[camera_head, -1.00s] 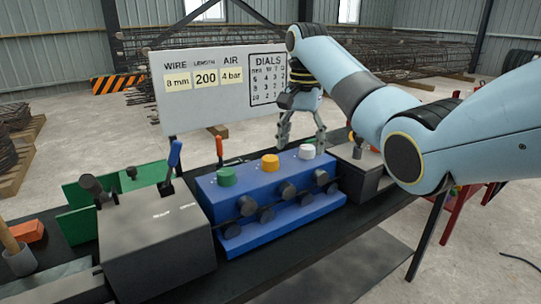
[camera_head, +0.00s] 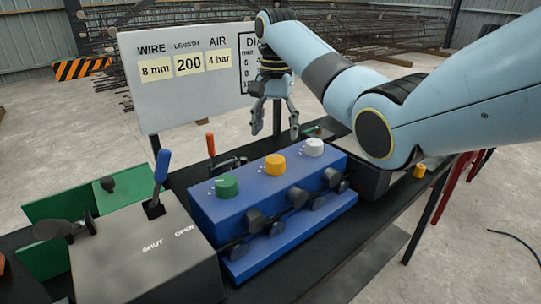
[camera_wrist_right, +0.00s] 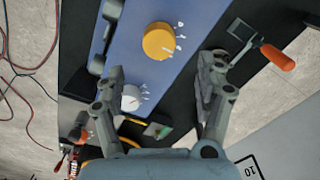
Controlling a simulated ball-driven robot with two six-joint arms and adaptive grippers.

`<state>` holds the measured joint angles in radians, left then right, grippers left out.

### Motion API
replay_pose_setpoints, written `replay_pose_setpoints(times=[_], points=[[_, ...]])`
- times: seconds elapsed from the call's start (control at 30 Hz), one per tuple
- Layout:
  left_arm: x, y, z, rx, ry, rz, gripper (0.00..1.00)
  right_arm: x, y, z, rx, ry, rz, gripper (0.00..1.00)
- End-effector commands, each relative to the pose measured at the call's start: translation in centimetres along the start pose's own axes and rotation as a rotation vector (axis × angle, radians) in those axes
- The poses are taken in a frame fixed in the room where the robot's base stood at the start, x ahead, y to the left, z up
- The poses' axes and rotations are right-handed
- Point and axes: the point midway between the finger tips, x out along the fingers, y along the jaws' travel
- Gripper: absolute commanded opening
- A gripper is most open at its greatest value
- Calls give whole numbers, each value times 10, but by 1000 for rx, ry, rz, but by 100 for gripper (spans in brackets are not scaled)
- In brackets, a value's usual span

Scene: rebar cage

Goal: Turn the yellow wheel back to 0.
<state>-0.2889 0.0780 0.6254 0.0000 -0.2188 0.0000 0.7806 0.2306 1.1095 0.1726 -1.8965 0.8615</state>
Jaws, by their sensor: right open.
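The yellow wheel (camera_head: 275,165) is the middle of three dials on top of the blue box (camera_head: 235,205), between a green dial (camera_head: 226,187) and a white dial (camera_head: 314,148). In the right wrist view the yellow wheel (camera_wrist_right: 159,41) lies ahead of the fingertips, with small white marks beside it; they are too small to read. My right gripper (camera_head: 275,135) is open and empty, above and behind the blue box. It also shows in the right wrist view (camera_wrist_right: 165,75), with the white dial (camera_wrist_right: 131,97) seen between its fingers. My left gripper is out of view.
A sign board (camera_head: 185,75) reading wire 8 mm, length 200, air 4 bar stands behind; my right arm covers part of it. A grey box (camera_head: 150,255) with a blue lever (camera_head: 161,168) stands left. An orange-handled lever (camera_head: 211,145) stands behind the blue box.

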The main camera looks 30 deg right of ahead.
Motion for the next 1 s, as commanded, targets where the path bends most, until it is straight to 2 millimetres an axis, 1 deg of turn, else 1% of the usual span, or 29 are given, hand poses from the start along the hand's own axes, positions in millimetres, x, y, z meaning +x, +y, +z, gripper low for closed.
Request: replay_pose_setpoints(times=[0.1,0.2,0.33,0.43,0.6,0.83,0.87,1.0], points=[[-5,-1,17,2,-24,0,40,24,1,1,0,-4,4,71],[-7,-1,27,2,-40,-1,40,45,1,1,1,-3,4,71],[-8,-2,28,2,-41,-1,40,68,1,1,0,-2,4,71],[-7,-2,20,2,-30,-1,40,80,1,1,-1,-3,3,71],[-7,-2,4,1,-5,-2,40,90,1,1,-1,-1,2,71],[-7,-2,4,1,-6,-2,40,90,1,1,-1,-1,1,71],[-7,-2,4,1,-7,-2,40,90,1,1,-1,-1,1,69],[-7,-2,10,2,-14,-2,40,90,1,1,-1,-1,1,51]])
